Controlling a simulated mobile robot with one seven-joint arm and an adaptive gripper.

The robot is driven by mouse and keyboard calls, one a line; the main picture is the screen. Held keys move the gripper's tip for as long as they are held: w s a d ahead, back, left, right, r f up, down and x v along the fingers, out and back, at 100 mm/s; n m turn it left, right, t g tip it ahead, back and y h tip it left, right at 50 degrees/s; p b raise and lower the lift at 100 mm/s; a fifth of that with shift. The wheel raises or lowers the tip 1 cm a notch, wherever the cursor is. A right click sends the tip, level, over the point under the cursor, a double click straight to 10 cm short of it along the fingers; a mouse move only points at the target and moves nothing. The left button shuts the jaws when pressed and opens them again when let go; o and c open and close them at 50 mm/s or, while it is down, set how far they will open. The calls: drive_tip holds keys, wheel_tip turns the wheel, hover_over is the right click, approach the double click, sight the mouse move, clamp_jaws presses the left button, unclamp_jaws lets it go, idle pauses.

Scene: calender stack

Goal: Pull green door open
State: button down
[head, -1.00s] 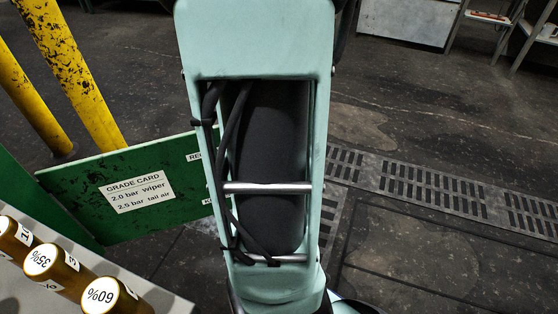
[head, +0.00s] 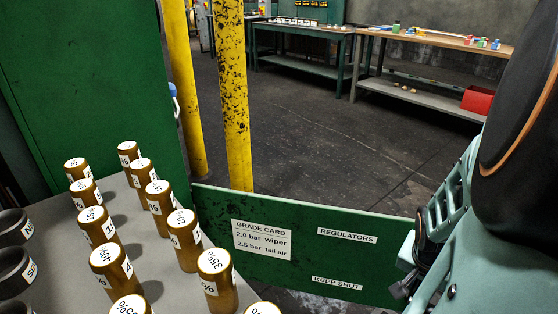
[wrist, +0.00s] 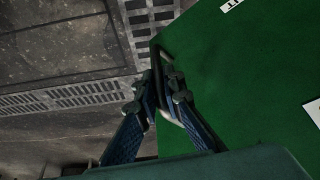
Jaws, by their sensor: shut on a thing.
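The green door (head: 300,225) is a low panel with a "GRADE CARD" label (head: 262,241), a "REGULATORS" label and a "KEEP SHUT" label. In the head view it stands beyond the grey bench top with its labelled face towards me, and my arm covers its right end. In the wrist view the door (wrist: 235,95) fills the right side. A thin dark handle (wrist: 163,52) shows near its edge. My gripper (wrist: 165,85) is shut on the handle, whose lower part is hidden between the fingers. The fingers are hidden in the head view.
A grey bench top (head: 150,262) with several labelled brown cylinders (head: 216,272) is at the front left. A tall green cabinet (head: 85,80) and yellow posts (head: 233,95) stand behind it. Open floor (head: 330,130) lies beyond the door, with worktables at the back.

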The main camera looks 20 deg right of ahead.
drive_tip(key=c, duration=2)
unclamp_jaws()
drive_tip(key=shift+c, duration=0.2)
drive_tip(key=shift+r, duration=0.15)
